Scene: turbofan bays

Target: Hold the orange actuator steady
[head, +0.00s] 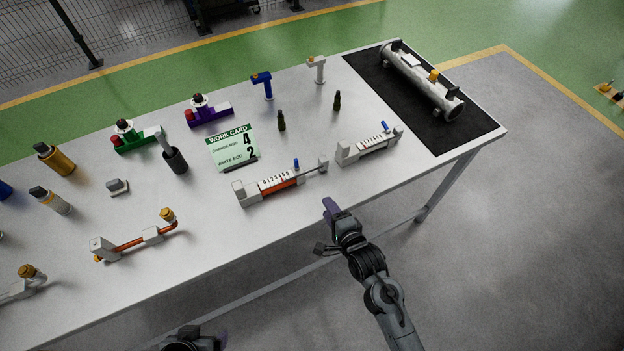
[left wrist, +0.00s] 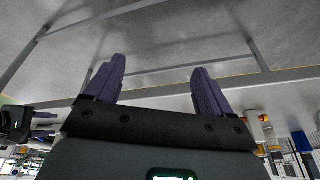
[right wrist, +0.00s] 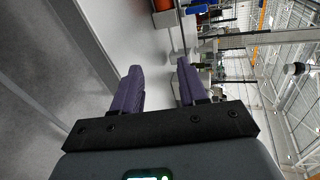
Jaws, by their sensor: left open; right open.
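The orange actuator (head: 280,184), a grey-ended unit with an orange rod, a numbered scale and a blue knob, lies along the front part of the table. A similar white-rod actuator (head: 370,146) lies to its right. My right gripper (head: 335,212) is open and empty by the table's front edge, right of the orange actuator and apart from it. Its spread purple fingers show in the right wrist view (right wrist: 160,90). My left gripper (head: 215,338) is at the bottom edge of the head view, mostly cut off. The left wrist view shows its fingers (left wrist: 155,85) apart, with nothing between.
A work card (head: 232,147) reads orange rod 4 and white rod 2. A grey piece with an orange pipe (head: 140,239) lies at front left. Green (head: 135,140) and purple (head: 210,114) stands are behind. A tube (head: 420,82) rests on a black mat (head: 375,78) at right.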

